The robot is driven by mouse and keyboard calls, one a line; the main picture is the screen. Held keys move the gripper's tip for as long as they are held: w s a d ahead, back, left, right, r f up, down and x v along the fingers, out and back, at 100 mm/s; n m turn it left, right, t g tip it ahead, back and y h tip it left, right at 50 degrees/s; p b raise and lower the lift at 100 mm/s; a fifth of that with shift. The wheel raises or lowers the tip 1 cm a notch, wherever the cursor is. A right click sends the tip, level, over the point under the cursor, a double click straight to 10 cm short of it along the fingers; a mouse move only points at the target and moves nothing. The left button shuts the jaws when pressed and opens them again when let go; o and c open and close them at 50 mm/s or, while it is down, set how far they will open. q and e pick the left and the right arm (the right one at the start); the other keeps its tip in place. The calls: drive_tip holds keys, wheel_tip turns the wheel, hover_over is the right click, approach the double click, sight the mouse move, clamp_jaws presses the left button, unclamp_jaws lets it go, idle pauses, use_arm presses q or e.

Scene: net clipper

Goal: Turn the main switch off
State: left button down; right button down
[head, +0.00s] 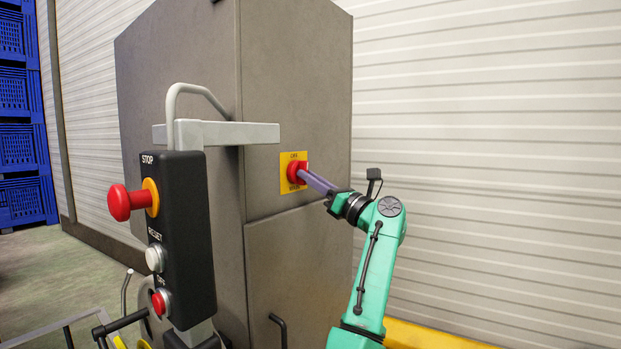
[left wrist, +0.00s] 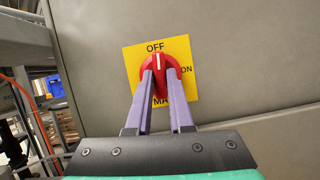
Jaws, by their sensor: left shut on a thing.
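The main switch is a red rotary knob (head: 294,171) on a yellow plate (head: 285,184), fixed to the side of the grey cabinet (head: 295,90). In the left wrist view the knob (left wrist: 161,63) shows a white pointer line directed up at the word OFF on the yellow plate (left wrist: 134,58). ON is printed to its right. My left gripper (head: 305,175) has its purple fingers at the knob; in the left wrist view the fingers (left wrist: 160,84) are shut on it, one at each side. The fingers hide part of the lettering below. My right gripper is not in view.
A black control box (head: 182,230) with a red stop button (head: 120,203) stands in front of the cabinet at the left, under a grey bracket (head: 225,133). A corrugated wall (head: 490,150) is at the right. Blue crates (head: 20,145) are stacked at far left.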

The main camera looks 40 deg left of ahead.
use_arm(q)
drive_tip(key=shift+w+f+n+g, duration=0.1)
drive_tip(key=shift+n+g, duration=0.3)
drive_tip(key=shift+n, duration=0.5)
drive_tip(key=c, duration=0.8)
unclamp_jaws()
drive_tip(key=b+v, duration=0.3)
drive_tip(key=v, duration=1.1)
drive_tip(key=shift+d, duration=0.25)
drive_tip(key=shift+w+f, duration=0.1)
drive_tip(key=shift+f, duration=0.05)
